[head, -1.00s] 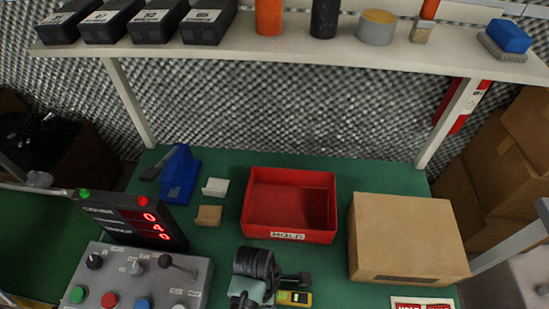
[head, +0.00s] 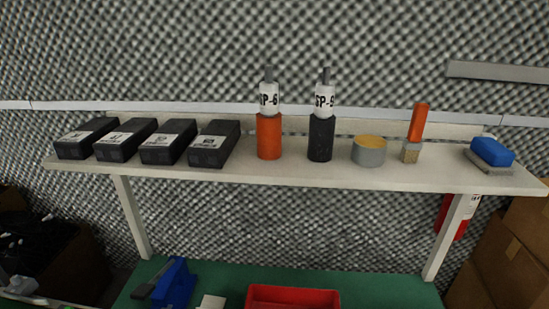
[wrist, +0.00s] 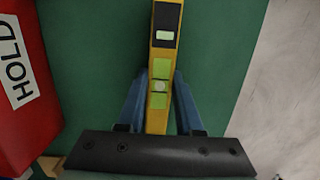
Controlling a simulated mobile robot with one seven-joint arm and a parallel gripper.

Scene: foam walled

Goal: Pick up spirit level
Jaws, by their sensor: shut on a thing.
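The spirit level (wrist: 165,50) is a yellow bar with pale green windows. In the wrist view it runs up the middle of the picture, between the two blue fingers of my gripper (wrist: 156,95). My gripper is shut on it. Green table surface shows on both sides of the bar, and I cannot tell how far the bar is above it. The level's lower end is hidden behind the dark gripper body. Neither the level nor my gripper shows in the head view now.
A red bin marked HOLD (wrist: 22,90) is close on the left. The red bin's rim (head: 293,292) also shows in the head view.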

